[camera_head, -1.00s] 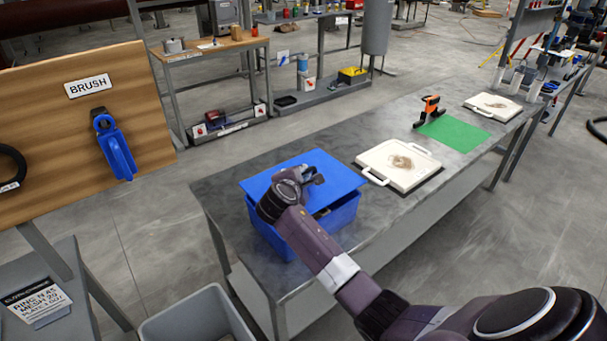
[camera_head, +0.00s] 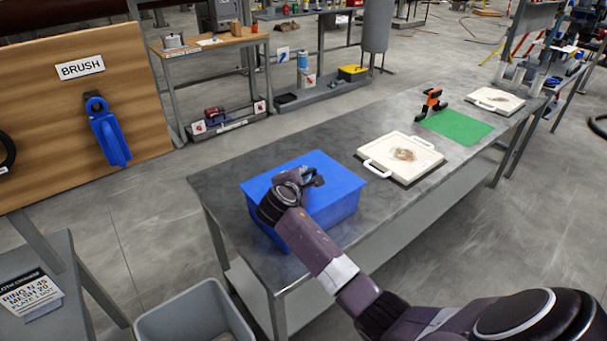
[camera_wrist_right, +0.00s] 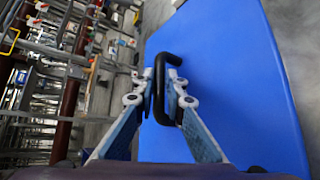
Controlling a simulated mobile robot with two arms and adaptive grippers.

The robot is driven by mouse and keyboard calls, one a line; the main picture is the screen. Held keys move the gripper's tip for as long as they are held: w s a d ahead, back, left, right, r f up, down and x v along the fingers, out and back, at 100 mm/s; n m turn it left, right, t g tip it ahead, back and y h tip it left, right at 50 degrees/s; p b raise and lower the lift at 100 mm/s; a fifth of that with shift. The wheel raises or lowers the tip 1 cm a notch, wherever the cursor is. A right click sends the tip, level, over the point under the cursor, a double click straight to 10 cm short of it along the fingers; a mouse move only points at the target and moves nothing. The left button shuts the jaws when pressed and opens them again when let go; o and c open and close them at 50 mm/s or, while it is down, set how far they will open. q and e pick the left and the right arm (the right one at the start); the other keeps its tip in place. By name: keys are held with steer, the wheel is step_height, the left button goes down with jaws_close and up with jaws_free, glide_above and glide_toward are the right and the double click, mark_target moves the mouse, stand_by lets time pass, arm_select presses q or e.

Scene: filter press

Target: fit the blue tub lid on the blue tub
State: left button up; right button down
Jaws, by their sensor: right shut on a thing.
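The blue tub (camera_head: 334,214) stands at the near left end of the long metal table. The blue tub lid (camera_head: 338,180) lies over its top, and its visible right and front edges look level with the rim. My right arm hides the lid's near left part. My right gripper (camera_head: 314,180) is at the lid's middle. In the right wrist view my right gripper (camera_wrist_right: 167,98) is shut on the lid's black handle (camera_wrist_right: 163,58), with the blue lid (camera_wrist_right: 225,75) filling the right side. My left gripper is not in view.
A white filter plate (camera_head: 386,166) lies right of the tub, with a green mat (camera_head: 458,129) and an orange-black tool (camera_head: 431,100) behind. A second white plate (camera_head: 494,99) is at the far end. A grey bin (camera_head: 185,318) stands on the floor in front.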

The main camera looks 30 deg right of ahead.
steer(key=c, duration=1.9)
jaws_free()
steer(key=shift+s+a, duration=0.1)
steer(key=shift+a, duration=0.05)
steer(key=v, duration=1.1)
steer(key=shift+s+a+r, duration=0.25)
